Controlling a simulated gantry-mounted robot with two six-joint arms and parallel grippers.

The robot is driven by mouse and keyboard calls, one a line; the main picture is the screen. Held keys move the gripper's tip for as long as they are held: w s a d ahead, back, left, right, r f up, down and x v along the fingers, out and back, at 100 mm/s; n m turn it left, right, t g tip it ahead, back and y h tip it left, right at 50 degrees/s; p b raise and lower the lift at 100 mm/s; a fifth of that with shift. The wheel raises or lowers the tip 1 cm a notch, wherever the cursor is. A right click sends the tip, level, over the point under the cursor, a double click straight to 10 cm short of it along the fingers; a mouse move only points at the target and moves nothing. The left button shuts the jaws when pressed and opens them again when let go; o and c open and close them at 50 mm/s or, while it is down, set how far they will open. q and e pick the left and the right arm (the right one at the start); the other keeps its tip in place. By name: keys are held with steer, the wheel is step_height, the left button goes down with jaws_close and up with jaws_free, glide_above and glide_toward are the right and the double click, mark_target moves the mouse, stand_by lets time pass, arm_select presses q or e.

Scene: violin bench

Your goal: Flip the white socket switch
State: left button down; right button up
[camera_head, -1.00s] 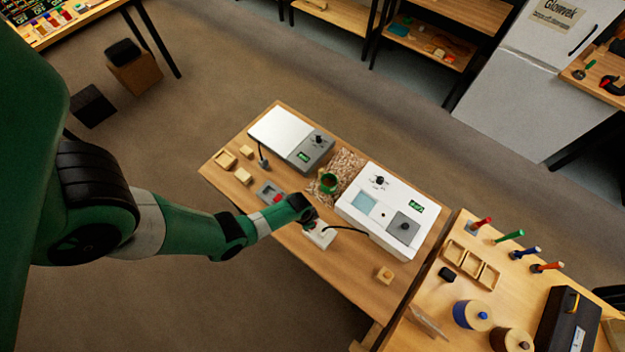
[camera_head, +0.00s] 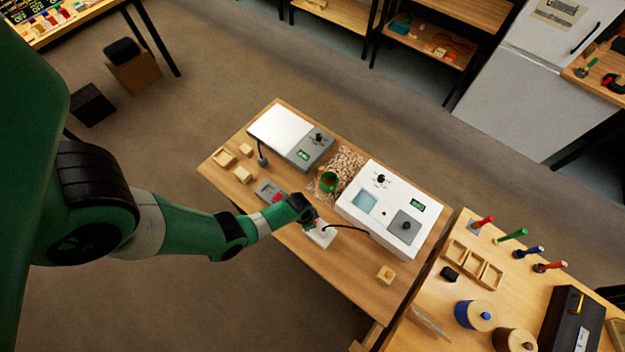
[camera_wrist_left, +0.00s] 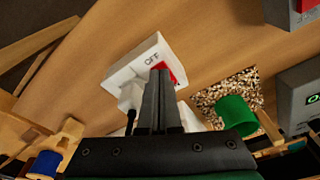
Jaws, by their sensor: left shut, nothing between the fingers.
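The white socket (camera_head: 322,236) lies on the wooden bench, with a black cable running from it toward the white device. In the left wrist view the white socket (camera_wrist_left: 150,62) shows the word OFF and a red switch (camera_wrist_left: 168,74) at its face. My left gripper (camera_head: 311,222) is shut and empty, with its fingertips over the socket. In the left wrist view the shut fingers (camera_wrist_left: 158,78) overlap the red switch's left side and hide part of the socket. I cannot tell whether they touch the switch. My right gripper is not in view.
A grey socket with a red switch (camera_head: 279,197) lies to the left on the bench. The white device (camera_head: 391,207), a green cup (camera_head: 328,181) on a speckled mat and a grey device (camera_head: 306,152) stand behind. A small wooden block (camera_head: 385,274) sits at the right.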

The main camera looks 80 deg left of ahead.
arm_select(q)
steer(key=shift+r, duration=0.15)
step_height(320, 180, up, 7)
steer(key=p, duration=0.7)
